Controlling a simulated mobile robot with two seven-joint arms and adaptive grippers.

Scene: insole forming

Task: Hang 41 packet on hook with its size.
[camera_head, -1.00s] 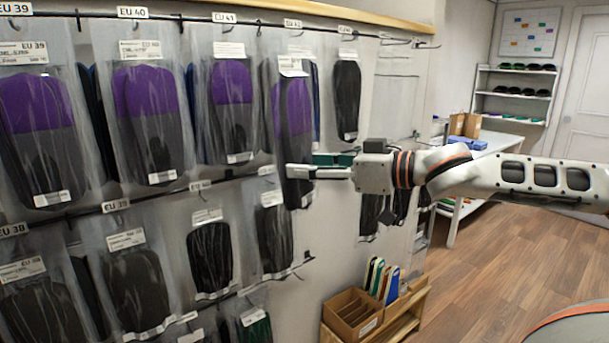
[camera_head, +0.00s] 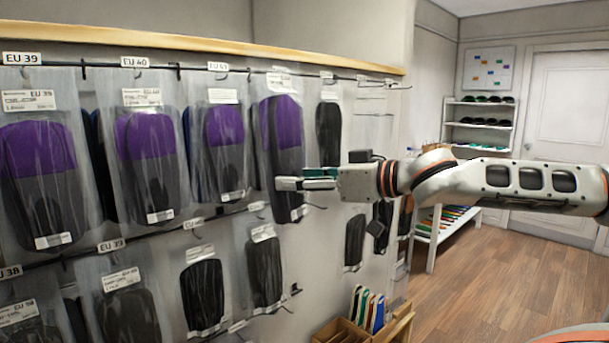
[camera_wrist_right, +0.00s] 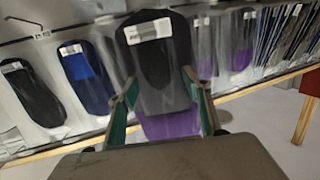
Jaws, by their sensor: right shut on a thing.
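My right gripper (camera_head: 306,181) is shut on a clear packet (camera_head: 280,145) with a purple and dark grey insole. The packet hangs upright in front of the upper rack, its white top label close to the upper rail, right of the EU 41 tag (camera_head: 217,66). I cannot tell whether its top touches a hook. In the right wrist view the packet (camera_wrist_right: 160,75) stands between the two green-padded fingers (camera_wrist_right: 165,112). Its size print is too small to read. Under the EU 41 tag hangs a similar purple packet (camera_head: 223,140). My left gripper is not in view.
More purple packets hang under EU 39 (camera_head: 40,150) and EU 40 (camera_head: 148,150). A black packet (camera_head: 328,130) hangs right of the held one. A lower row holds dark packets (camera_head: 203,290). A wooden box (camera_head: 340,332) stands below. Open floor lies at right.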

